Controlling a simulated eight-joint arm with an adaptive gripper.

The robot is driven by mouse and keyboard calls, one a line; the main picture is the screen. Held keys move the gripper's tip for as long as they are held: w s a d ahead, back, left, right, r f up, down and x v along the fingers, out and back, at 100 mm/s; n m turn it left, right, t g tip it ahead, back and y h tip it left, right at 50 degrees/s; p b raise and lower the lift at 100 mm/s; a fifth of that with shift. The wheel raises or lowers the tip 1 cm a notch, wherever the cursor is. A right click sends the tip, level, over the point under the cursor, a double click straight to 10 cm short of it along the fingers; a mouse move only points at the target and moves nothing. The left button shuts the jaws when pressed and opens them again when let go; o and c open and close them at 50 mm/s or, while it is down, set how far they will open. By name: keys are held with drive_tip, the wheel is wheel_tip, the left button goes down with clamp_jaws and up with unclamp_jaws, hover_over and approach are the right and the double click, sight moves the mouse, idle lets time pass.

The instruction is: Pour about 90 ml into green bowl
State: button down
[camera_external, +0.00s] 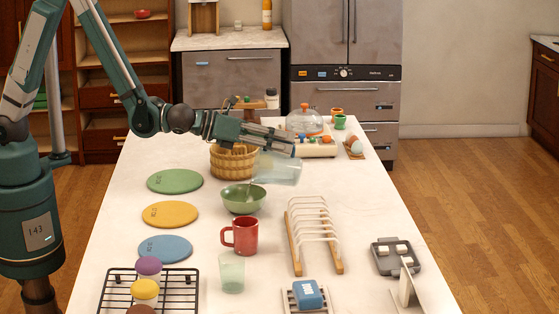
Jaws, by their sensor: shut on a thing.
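The green bowl (243,199) stands upright on the white table, in the middle of the view. My gripper (289,147) is shut on a clear, pale vessel (280,169) above and to the right of the bowl. The vessel is tilted nearly onto its side, with its left end over the bowl's right part. A faint pale streak shows between that end and the bowl; I cannot tell for sure that it is liquid. The bowl's fill level is too small to read.
A red mug (244,236) and a clear glass (231,272) stand in front of the bowl. A wicker basket (232,163) is behind it. Green (175,181), yellow (170,214) and blue (165,248) discs lie left. A dish rack (313,232) stands right.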

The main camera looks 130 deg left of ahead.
sight(294, 148)
drive_tip(key=shift+s+d+r, duration=0.15)
drive_tip(key=shift+s+d, duration=0.05)
idle(0.4)
drive_tip(key=shift+w+a+p, duration=0.45)
drive_tip(key=shift+a+p, duration=0.05)
drive_tip(key=shift+p, duration=0.05)
drive_tip(key=shift+w+a+f+g+h+p, duration=0.25)
drive_tip(key=shift+w+a+f+g+h, duration=0.15)
drive_tip(key=shift+f, duration=0.15)
drive_tip(key=shift+w+a+f+g+h+p, duration=0.2)
drive_tip(key=shift+w+a+f+g+h, duration=0.15)
drive_tip(key=shift+f, duration=0.2)
drive_tip(key=shift+w+a+f+h, duration=0.15)
drive_tip(key=shift+f+h, duration=0.1)
drive_tip(key=shift+f, duration=0.1)
drive_tip(key=shift+w+a+f+g+h, duration=0.25)
drive_tip(key=shift+f+g+h, duration=0.1)
drive_tip(key=shift+f, duration=0.15)
drive_tip(key=shift+w+a+f+g+h, duration=0.2)
drive_tip(key=shift+f+g+h, duration=0.15)
drive_tip(key=shift+f, duration=0.1)
drive_tip(key=shift+w+a+f+g+h, duration=0.25)
drive_tip(key=shift+f+g+h, duration=0.1)
drive_tip(key=shift+f, duration=0.15)
drive_tip(key=shift+f, duration=0.1)
